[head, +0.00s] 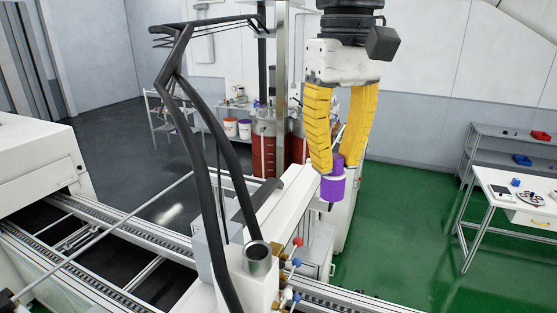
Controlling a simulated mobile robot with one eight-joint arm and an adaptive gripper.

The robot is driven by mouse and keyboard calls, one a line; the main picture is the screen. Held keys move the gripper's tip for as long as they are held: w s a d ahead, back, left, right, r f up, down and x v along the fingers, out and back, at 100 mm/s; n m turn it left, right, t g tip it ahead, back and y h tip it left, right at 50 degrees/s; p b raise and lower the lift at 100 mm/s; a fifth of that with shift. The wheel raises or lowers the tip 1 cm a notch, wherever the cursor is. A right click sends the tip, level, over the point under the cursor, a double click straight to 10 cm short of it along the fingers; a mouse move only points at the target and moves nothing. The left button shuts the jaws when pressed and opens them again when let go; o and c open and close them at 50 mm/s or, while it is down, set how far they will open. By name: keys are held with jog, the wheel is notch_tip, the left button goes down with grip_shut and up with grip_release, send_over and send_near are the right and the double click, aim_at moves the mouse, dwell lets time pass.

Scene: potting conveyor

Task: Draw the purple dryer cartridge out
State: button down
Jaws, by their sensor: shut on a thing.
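In the head view the cartridge hangs beside the white machine column. A metal cup-like socket (257,256) stands on the white housing (258,290), lower and to the left of the cartridge. The socket's opening looks dark, and the cartridge is apart from it.
Thick black hoses (195,150) arch over the housing at left. Red and blue valve knobs (297,242) stick out beside the socket. Conveyor rails (130,235) run below. A white table (510,200) stands at right, with open green floor (400,220) before it.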

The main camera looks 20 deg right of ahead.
aim_at(336, 157)
jog(key=shift+r, duration=1.85)
